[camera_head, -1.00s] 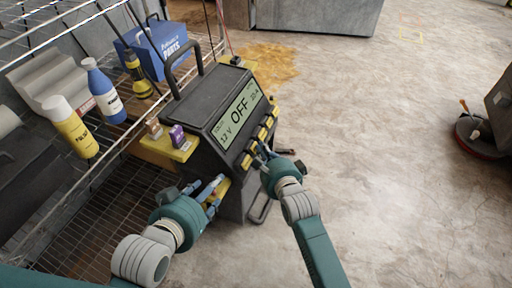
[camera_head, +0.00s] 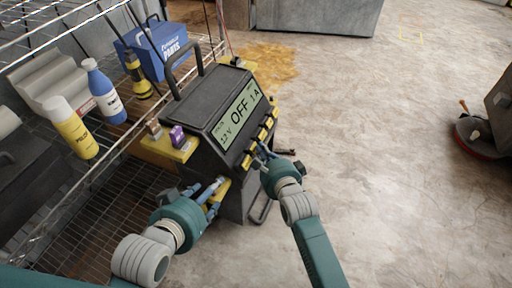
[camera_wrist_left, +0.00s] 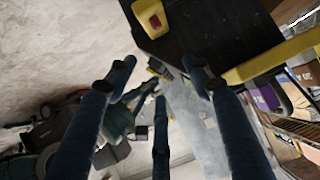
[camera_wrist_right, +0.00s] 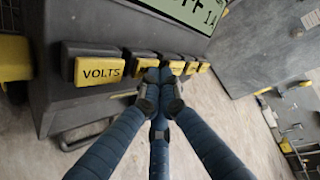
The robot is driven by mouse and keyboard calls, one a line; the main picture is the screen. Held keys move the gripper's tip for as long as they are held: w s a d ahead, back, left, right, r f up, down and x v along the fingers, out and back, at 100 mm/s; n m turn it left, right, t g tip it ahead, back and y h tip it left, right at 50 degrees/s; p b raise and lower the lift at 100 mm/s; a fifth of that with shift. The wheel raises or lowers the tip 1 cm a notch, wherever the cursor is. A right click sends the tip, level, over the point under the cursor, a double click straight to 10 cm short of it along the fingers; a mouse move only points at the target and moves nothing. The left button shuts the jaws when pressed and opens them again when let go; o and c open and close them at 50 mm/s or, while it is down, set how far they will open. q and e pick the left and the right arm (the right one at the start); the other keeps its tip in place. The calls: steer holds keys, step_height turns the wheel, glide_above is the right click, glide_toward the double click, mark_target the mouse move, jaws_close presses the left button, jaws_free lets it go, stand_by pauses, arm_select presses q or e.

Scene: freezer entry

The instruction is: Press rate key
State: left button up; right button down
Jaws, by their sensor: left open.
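A dark charger (camera_head: 205,105) with a sloped display (camera_head: 238,113) stands beside the wire shelf; the display reads 12 V, OFF, 1 A. A row of yellow keys (camera_head: 270,124) runs below the display. In the right wrist view the nearest key reads VOLTS (camera_wrist_right: 100,70); the labels of the others (camera_wrist_right: 177,68) are too small or hidden to read. My right gripper (camera_head: 259,158) has its fingers together, empty, with the tips at the keys just past VOLTS (camera_wrist_right: 160,86); contact cannot be told. My left gripper (camera_head: 216,190) is open at the charger's lower front left, fingers apart (camera_wrist_left: 155,75).
A yellow side ledge (camera_head: 165,150) holds a purple connector (camera_head: 177,136) and a tan one. Yellow (camera_head: 72,132) and blue-white (camera_head: 103,90) bottles and a blue parts box (camera_head: 158,45) are on the wire shelf. Concrete floor (camera_head: 400,190) to the right is open.

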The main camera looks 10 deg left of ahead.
arm_select(q)
steer(key=s+a+f+g+y+p, duration=0.1)
steer(key=s+a+f+g, duration=0.2)
steer(key=s+f, duration=0.3)
steer(key=shift+s+g+p, duration=0.3)
steer(key=shift+s+g, duration=0.5)
steer(key=shift+s, duration=0.6)
arm_select(e)
steer(key=shift+s+d+r, duration=0.2)
steer(key=shift+d+r, duration=0.2)
steer(key=shift+d, duration=0.2)
arm_select(q)
steer(key=shift+a, duration=0.1)
steer(key=shift+s+a+g+p, duration=0.7)
steer(key=shift+s+g+p, duration=0.55)
steer(key=shift+s, duration=1.45)
steer(key=shift+g+y, duration=0.25)
steer(key=shift+y, duration=0.15)
steer(key=x, duration=0.2)
steer(key=p+x, duration=0.2)
steer(key=x, duration=0.1)
steer(key=shift+s+f, duration=0.2)
steer(key=shift+f, duration=0.2)
arm_select(e)
steer(key=d+r, duration=0.1)
steer(key=s+d, duration=0.1)
steer(key=d+r, duration=0.1)
steer(key=d, duration=0.1)
steer(key=shift+s+r, duration=0.2)
steer(key=shift+r, duration=0.1)
